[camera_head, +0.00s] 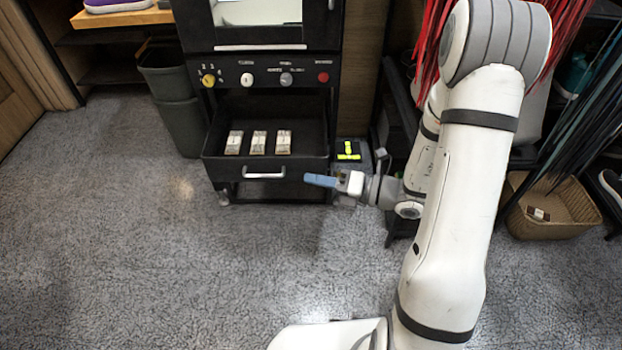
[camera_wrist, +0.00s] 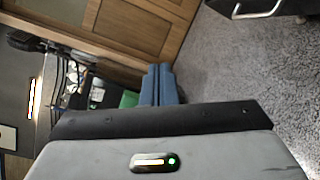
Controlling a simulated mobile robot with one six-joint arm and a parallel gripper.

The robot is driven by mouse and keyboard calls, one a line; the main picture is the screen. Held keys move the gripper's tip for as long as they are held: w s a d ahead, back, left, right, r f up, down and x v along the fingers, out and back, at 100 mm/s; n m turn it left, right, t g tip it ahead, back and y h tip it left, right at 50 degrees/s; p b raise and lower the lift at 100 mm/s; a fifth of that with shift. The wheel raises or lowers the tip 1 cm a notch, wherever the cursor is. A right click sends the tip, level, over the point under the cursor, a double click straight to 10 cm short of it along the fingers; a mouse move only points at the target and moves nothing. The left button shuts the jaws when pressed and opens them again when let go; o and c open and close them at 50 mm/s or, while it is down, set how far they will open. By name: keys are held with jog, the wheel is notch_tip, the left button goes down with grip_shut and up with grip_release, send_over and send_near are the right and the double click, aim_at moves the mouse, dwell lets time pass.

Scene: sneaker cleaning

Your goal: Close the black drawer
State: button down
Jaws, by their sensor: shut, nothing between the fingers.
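The black drawer (camera_head: 222,172) is pulled out from the lower part of a black machine. It has a silver handle (camera_head: 264,175) on its front and three small light-coloured boxes (camera_head: 257,143) inside. My gripper (camera_head: 308,180) is shut and empty, its blue fingers pointing left, at the right end of the drawer front, to the right of the handle. I cannot tell whether it touches the drawer. In the wrist view the shut blue fingers (camera_wrist: 159,72) show at the centre, and the handle (camera_wrist: 258,10) shows at the top right.
The machine's panel (camera_head: 262,77) with several knobs is above the drawer. A grey bin (camera_head: 178,110) stands to its left. A black and yellow-green item (camera_head: 348,151) is right of the drawer. A wicker basket (camera_head: 552,212) is at the right. The carpet in front is clear.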

jog(key=w+d+f+m+t+h+b, duration=0.2)
jog(key=w+d+f+m+t, duration=0.15)
jog(key=f+m, duration=0.3)
jog(key=w+d+f+m+t+h+b, duration=0.25)
jog(key=d+f+m+t, duration=0.2)
jog(key=f, duration=0.25)
jog(key=b, duration=0.5)
send_near(305, 158)
jog(key=s+a+x, duration=0.1)
jog(key=x, duration=0.4)
jog(key=shift+w+d+m, duration=0.2)
jog(key=shift+w+m, duration=0.2)
jog(key=shift+w, duration=0.45)
